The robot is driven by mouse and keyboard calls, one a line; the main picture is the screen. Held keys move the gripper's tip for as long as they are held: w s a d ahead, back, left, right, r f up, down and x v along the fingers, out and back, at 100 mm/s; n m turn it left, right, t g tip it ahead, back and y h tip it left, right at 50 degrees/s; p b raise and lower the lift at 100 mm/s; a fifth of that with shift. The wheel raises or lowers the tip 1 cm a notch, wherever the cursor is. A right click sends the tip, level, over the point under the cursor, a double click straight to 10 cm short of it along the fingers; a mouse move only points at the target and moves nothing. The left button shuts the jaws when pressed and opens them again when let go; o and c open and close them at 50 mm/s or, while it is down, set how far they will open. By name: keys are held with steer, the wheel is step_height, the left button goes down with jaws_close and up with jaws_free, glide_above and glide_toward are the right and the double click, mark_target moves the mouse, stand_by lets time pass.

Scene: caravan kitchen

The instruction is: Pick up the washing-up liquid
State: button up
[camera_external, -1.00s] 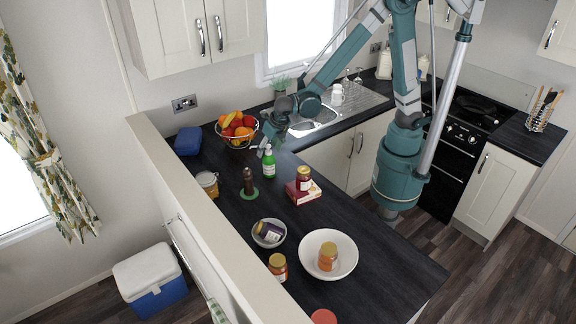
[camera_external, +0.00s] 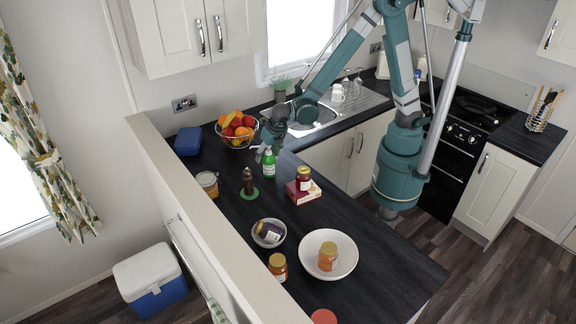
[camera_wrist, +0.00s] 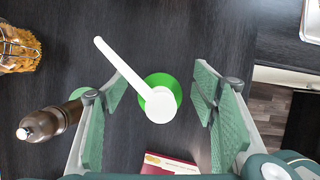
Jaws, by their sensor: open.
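The washing-up liquid (camera_external: 269,164) is a green bottle with a pale label and a white pump top, standing upright on the dark worktop. In the wrist view I look down on its white pump head and green shoulder (camera_wrist: 174,84). My gripper (camera_external: 267,147) is just above the bottle in the outside view. In the wrist view the open fingers of my gripper (camera_wrist: 160,108) are on either side of the pump head, with a gap on each side. The pump's long nozzle points to the upper left, towards the left finger. My gripper holds nothing.
A brown pepper mill (camera_external: 248,181) stands on a green mat left of the bottle. A red box (camera_external: 304,193) bears a jar (camera_external: 303,178). The wire fruit bowl (camera_external: 237,130) is behind, and a honey-coloured jar (camera_external: 207,184) stands by the partition. Bowls stand nearer the camera.

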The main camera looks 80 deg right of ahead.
steer(key=shift+x, duration=0.9)
steer(key=c, duration=1.2)
